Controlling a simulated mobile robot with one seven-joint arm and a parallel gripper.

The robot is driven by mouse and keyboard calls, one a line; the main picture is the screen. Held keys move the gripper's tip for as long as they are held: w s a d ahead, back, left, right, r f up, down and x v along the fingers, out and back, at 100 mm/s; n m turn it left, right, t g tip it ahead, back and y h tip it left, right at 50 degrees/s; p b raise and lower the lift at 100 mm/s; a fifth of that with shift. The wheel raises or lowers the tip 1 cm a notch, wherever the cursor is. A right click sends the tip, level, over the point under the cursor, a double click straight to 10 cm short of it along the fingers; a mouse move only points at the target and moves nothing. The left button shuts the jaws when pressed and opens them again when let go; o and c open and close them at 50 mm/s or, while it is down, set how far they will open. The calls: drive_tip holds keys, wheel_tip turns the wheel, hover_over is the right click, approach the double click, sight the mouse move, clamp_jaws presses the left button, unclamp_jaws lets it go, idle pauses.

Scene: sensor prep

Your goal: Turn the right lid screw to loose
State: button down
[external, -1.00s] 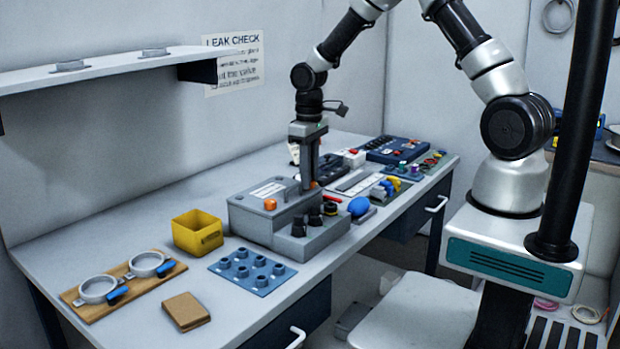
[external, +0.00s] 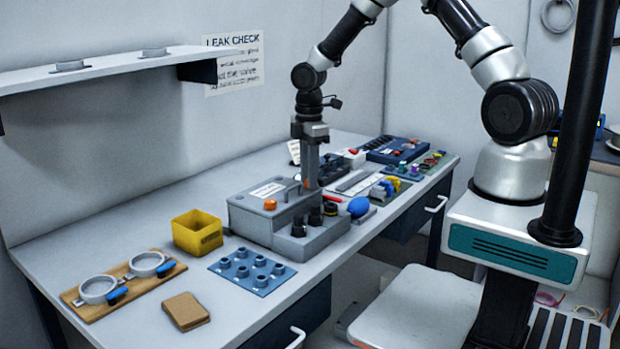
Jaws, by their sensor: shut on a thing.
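A grey box with a closed lid (external: 262,206) sits near the middle of the bench, a white label and a handle on its top. The left lid screw (external: 270,204) is an orange knob at the near left of the lid, standing free. My gripper (external: 310,184) points straight down at the lid's right side. It is shut on the right lid screw, which is mostly hidden behind the fingers; only a trace of orange (external: 305,183) shows. How far the screw is turned cannot be told.
Dark knobs (external: 298,228) stand on the box's front ledge, close to my gripper. A blue round object (external: 358,207) and control panels (external: 400,147) lie to the right. A yellow bin (external: 198,232), a blue peg plate (external: 252,270) and a brown block (external: 186,311) are to the left.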

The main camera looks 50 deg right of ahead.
drive_tip(key=shift+n+p, duration=0.75)
drive_tip(key=shift+n, duration=1.45)
drive_tip(key=c, duration=1.5)
unclamp_jaws()
drive_tip(key=shift+c, duration=0.2)
wheel_tip(320, 180, up, 18)
drive_tip(key=shift+f+p, duration=0.25)
drive_tip(key=shift+p, duration=0.1)
